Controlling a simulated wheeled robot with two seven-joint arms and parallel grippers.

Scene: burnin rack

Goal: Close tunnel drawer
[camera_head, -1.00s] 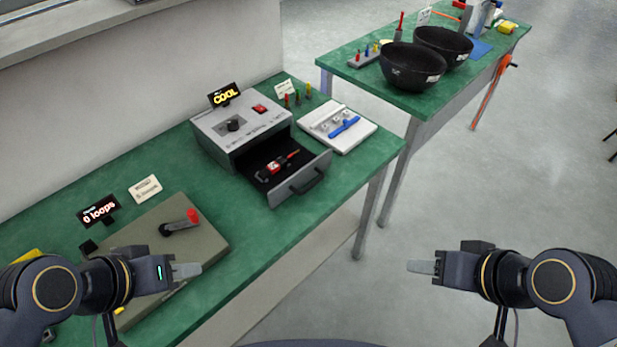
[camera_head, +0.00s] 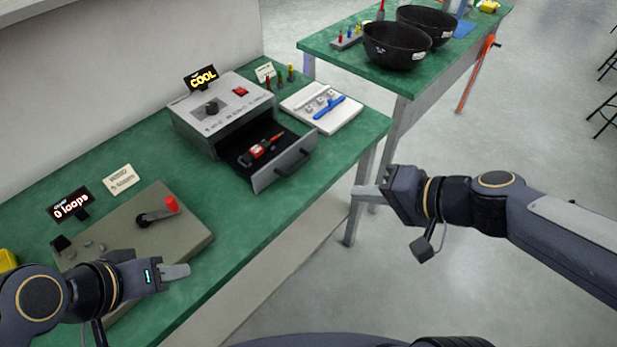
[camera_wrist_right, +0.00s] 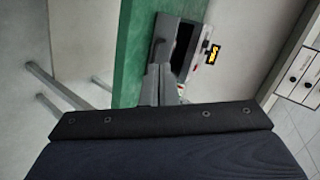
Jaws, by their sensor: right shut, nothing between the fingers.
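The tunnel box (camera_head: 222,103) is a grey metal unit on the green bench, with a COOL sign on top. Its drawer (camera_head: 283,166) is pulled out toward the front right, with a dark handle (camera_head: 293,160) on its grey face. A red and black device (camera_head: 262,149) lies in the drawer. My right gripper (camera_head: 357,191) is shut and empty, to the right of and lower than the drawer face, apart from it. In the right wrist view its fingers (camera_wrist_right: 160,88) overlap part of the drawer. My left gripper (camera_head: 188,271) is by the grey crank plate; its fingers appear together.
The crank plate (camera_head: 190,232) with a red knob lies at the bench's left. A white tray (camera_head: 345,113) with a blue tool lies right of the box. Black bowls (camera_head: 392,48) stand on the farther table. The floor right of the bench is open.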

